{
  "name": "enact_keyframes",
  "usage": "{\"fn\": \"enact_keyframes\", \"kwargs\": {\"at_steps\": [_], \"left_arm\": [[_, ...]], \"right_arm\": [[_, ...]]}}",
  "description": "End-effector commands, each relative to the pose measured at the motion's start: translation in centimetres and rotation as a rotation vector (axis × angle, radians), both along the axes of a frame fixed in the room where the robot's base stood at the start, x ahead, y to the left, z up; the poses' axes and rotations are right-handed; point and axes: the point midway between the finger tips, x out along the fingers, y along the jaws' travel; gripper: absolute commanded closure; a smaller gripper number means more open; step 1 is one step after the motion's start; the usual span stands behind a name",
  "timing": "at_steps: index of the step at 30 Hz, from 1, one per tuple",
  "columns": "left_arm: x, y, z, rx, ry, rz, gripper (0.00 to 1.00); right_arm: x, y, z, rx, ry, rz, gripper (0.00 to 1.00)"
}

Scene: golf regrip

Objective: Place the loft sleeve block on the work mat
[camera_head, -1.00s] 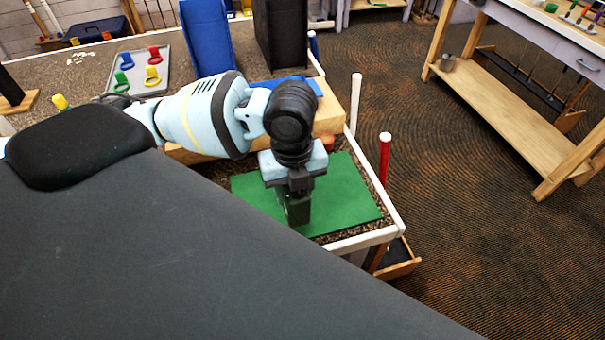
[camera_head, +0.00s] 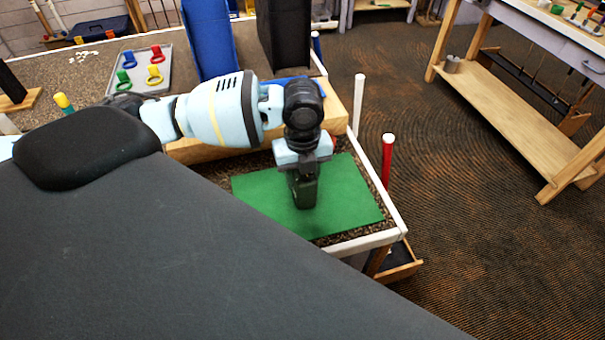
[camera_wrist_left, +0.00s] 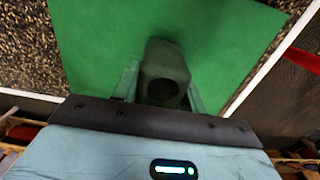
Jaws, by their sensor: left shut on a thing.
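The green work mat (camera_head: 345,200) lies near the front right corner of the workbench; it also fills much of the left wrist view (camera_wrist_left: 215,45). My left gripper (camera_head: 303,200) points down over the mat. It is shut on the loft sleeve block (camera_wrist_left: 165,72), a dark block with a round hole in its end, held between the fingers in the left wrist view (camera_wrist_left: 163,95). In the head view the block is hard to tell from the dark gripper. I cannot tell whether its underside touches the mat. My right gripper is not in view.
A wooden block (camera_head: 215,150) stands behind the mat. A grey tray (camera_head: 140,85) with coloured rings sits further back, beside tall blue (camera_head: 208,40) and black (camera_head: 285,40) upright pieces. White (camera_head: 358,100) and red (camera_head: 387,160) posts stand along the right edge.

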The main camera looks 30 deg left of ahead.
Motion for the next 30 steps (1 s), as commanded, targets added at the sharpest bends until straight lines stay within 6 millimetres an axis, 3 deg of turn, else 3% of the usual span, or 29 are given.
{"fn": "enact_keyframes", "kwargs": {"at_steps": [11, 12, 16, 26, 30], "left_arm": [[0.0, 0.0, -0.3, -0.001, -0.003, 0.0, 0.85], [0.0, 0.0, -0.3, 0.0, -0.003, 0.0, 0.54], [0.0, 0.0, -0.3, -0.001, -0.002, 0.0, 0.37], [0.0, 0.0, -0.1, 0.0, -0.003, 0.0, 0.37], [0.1, 0.0, 1.3, -0.002, -0.007, 0.001, 0.37]], "right_arm": [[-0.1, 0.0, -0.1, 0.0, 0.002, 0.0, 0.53], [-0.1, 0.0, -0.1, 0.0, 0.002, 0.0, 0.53], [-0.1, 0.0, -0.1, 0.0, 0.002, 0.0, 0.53], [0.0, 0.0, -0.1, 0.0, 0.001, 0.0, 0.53], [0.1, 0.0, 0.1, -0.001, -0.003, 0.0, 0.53]]}}
